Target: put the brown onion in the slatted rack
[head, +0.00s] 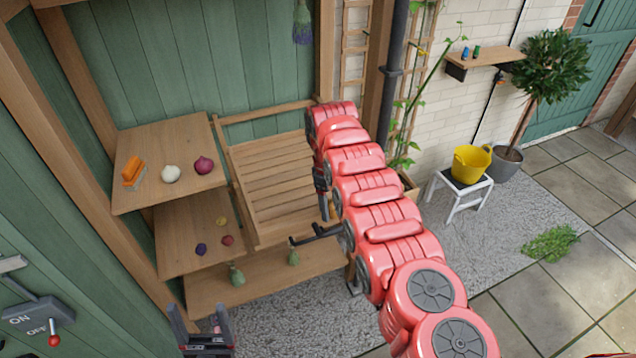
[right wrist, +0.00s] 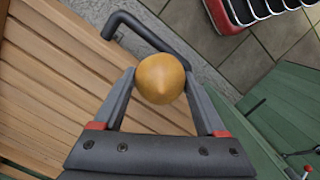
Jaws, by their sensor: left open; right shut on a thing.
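The brown onion (right wrist: 161,79) is pinched between the fingertips of my right gripper (right wrist: 160,86) in the right wrist view. I cannot make the onion out in the head view. The slatted rack (head: 272,180) is a tilted wooden slatted tray right of the shelves. Its slats (right wrist: 50,85) also fill the left of the right wrist view. My right gripper (head: 323,205) points down by the rack's right side. Whether the onion touches the rack cannot be told. My left gripper (head: 203,335) is open and empty at the bottom of the head view.
A dark bar (head: 315,236) sticks out near the rack's front right corner. Left of the rack, the upper shelf (head: 140,195) holds an orange brush (head: 133,174), a white onion (head: 170,174) and a red onion (head: 203,165). A yellow bucket (head: 470,164) stands on a white stool (head: 460,204).

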